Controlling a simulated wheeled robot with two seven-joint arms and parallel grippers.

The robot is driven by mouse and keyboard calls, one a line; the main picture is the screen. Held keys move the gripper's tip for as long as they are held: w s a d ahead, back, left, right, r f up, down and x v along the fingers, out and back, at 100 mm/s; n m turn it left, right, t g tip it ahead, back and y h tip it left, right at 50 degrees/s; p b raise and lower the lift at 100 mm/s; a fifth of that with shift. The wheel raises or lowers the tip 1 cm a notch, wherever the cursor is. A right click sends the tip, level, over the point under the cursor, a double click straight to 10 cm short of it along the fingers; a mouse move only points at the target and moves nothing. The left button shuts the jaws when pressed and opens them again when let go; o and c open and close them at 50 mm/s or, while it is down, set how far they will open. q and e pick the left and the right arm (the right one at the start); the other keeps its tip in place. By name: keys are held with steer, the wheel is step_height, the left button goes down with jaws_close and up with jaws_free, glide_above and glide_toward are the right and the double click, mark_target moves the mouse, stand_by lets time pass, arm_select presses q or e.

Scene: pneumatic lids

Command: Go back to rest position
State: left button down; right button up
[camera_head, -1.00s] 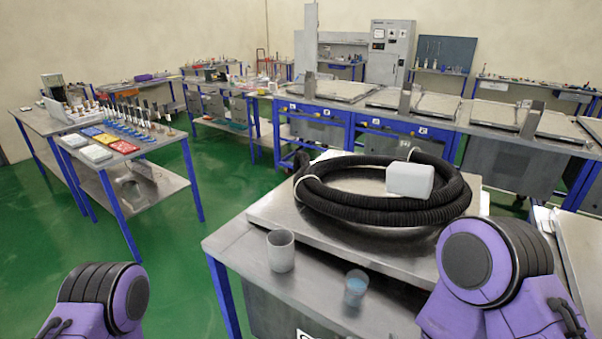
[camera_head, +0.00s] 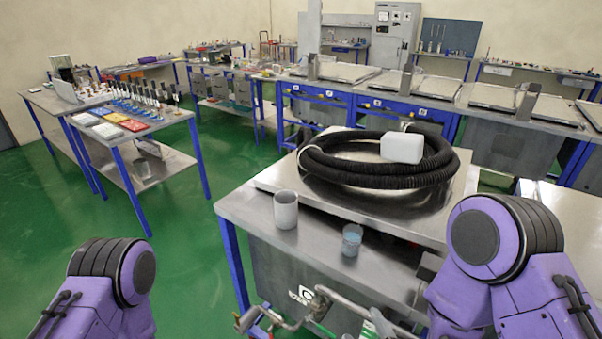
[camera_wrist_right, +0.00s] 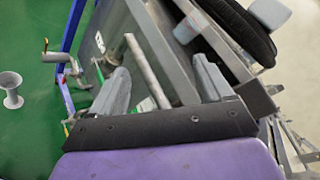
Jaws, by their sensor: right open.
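My right gripper (camera_wrist_right: 160,65) is open in the right wrist view, its two grey fingers spread apart. A grey metal bar (camera_wrist_right: 148,70) shows between the fingers; I cannot tell how far beyond them it lies. In the head view the right arm (camera_head: 500,245) comes in at the lower right, and its fingers cannot be made out clearly. The bar handle (camera_head: 350,304) shows low in front of the metal table (camera_head: 320,240). My left arm (camera_head: 110,275) shows at the lower left; its gripper is out of frame.
A coiled black hose (camera_head: 375,178) with a white block (camera_head: 402,147) lies on the table. A grey cup (camera_head: 286,210) and a small cup with blue contents (camera_head: 351,240) stand near its front edge. Green floor (camera_head: 190,260) is clear at left.

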steer(key=s+d+f+n+g+h+b, duration=0.2)
steer(key=s+d+f+n+g+b, duration=0.2)
steer(key=f, duration=0.7)
steer(key=s+d+f+n+g+h+b, duration=0.2)
steer(key=s+d+f+n+g+b, duration=0.2)
steer(key=s+d+f+n, duration=0.3)
steer(key=s+d+f+n+g+h+b, duration=0.2)
steer(key=s+d+f+n+g+b, duration=0.2)
steer(key=f, duration=1.1)
steer(key=s+d+n+b, duration=0.1)
steer(key=s+d, duration=0.1)
steer(key=shift+s+d+f+n+h, duration=0.3)
steer(key=shift+f+h, duration=0.05)
steer(key=shift+h, duration=0.05)
